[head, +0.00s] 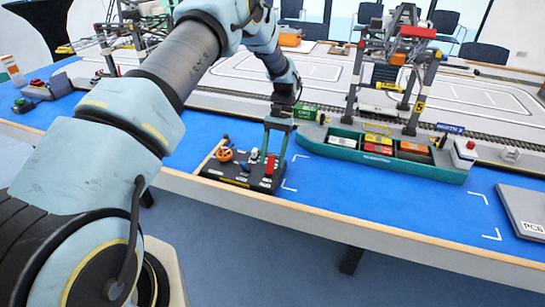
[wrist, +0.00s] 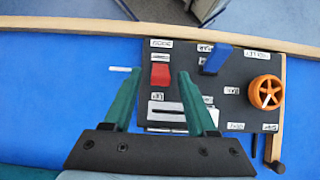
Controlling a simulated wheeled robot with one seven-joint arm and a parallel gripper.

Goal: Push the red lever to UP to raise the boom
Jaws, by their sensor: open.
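The red lever (wrist: 160,74) stands on a dark control panel (wrist: 240,120). In the wrist view it shows between the tips of my green-fingered gripper (wrist: 161,80), with a gap on each side. In the head view my gripper (head: 275,150) points down over the right end of the panel, and the red lever (head: 269,165) shows near its fingertips. My gripper is open and holds nothing. The small labels by the lever are too blurred to read. A gantry crane (head: 417,92) stands behind the panel to the right.
The panel also bears a blue lever (wrist: 216,60) and an orange handwheel (wrist: 267,92). A green ship (head: 380,172) with containers lies to the right. A grey board (head: 522,212) lies at the right edge. Blue table surface (head: 420,200) is clear in front of the ship.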

